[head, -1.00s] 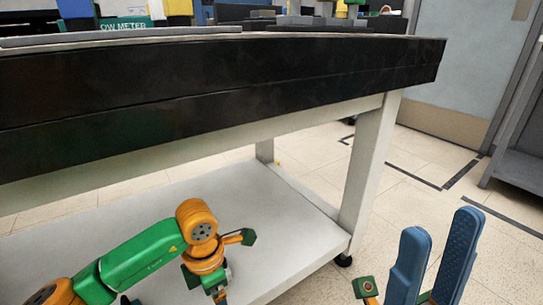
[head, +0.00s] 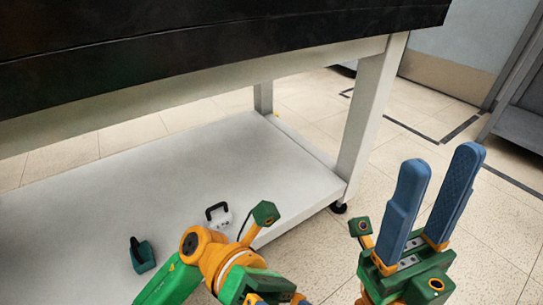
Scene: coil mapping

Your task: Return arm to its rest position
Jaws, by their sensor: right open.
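My right gripper (head: 437,170) is at the lower right, its two blue fingers pointing up and apart, with nothing between them. It is open and empty, in front of the tiled floor and right of the table's leg. My left arm (head: 205,255) comes in at the bottom, left of centre, with its orange and green links in front of the table's lower shelf. The fingers of my left gripper are not shown; the end of that arm is cut off by the bottom edge.
A table with a black front edge (head: 220,35) spans the top left. Its pale leg (head: 368,125) stands between my arms. On the white lower shelf (head: 100,195) are a dark teal holder (head: 143,256) and a white item with a black handle (head: 220,216).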

